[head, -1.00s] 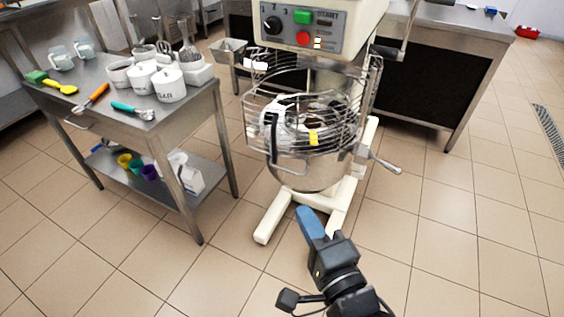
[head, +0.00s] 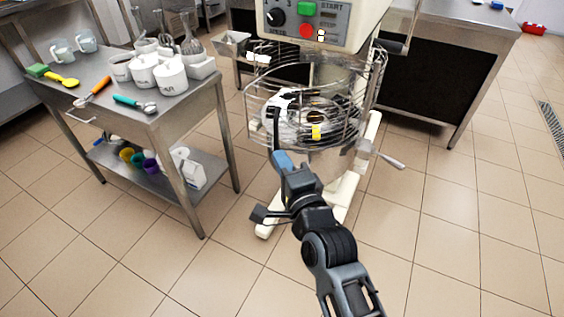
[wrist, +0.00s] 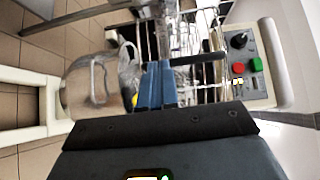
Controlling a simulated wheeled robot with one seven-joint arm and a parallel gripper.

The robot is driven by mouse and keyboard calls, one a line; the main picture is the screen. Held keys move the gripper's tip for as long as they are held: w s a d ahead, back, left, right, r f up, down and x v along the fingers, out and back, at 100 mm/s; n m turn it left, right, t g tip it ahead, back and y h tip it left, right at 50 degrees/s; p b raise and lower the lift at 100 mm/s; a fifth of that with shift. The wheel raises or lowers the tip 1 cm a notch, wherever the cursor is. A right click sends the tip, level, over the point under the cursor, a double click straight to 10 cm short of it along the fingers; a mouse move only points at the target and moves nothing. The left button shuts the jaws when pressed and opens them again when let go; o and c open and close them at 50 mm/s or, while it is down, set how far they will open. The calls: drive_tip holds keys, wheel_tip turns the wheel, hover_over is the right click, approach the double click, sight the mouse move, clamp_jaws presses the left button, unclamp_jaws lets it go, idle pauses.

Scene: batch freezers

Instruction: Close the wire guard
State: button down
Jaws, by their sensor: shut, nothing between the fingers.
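The wire guard (head: 257,100) is a cage of curved metal wires around the top of the mixer bowl (head: 328,165). Its black handle (head: 276,128) stands upright at the front left of the cage. In the wrist view, turned sideways, the guard's wires (wrist: 205,35) and dark handle (wrist: 200,59) show beyond the fingers. My gripper (head: 281,157) has blue fingers, shut and empty, just below the handle's lower end in the head view. The shut fingers also show in the wrist view (wrist: 157,70). I cannot tell whether they touch the handle.
The mixer's control panel (head: 308,22) is above the guard. A lever (head: 390,160) sticks out at the bowl's right. A steel table (head: 165,118) with jars and utensils stands at the left. A dark-fronted counter (head: 430,85) is behind. The floor at right is clear.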

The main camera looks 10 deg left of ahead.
sight(256, 131)
drive_tip(key=shift+w+a, duration=0.2)
drive_tip(key=shift+w, duration=0.05)
drive_tip(key=x, duration=0.2)
drive_tip(key=a+b+x, duration=0.1)
drive_tip(key=x, duration=0.2)
drive_tip(key=s+b+x, duration=0.1)
drive_tip(key=x, duration=0.2)
drive_tip(key=shift+w+a, duration=0.3)
drive_tip(key=shift+a, duration=0.2)
drive_tip(key=d+b+x, duration=0.1)
drive_tip(key=b+x, duration=0.6)
drive_tip(key=x, duration=0.4)
drive_tip(key=shift+w+r+b, duration=0.25)
drive_tip(key=shift+b, duration=0.05)
drive_tip(key=shift+s, duration=0.1)
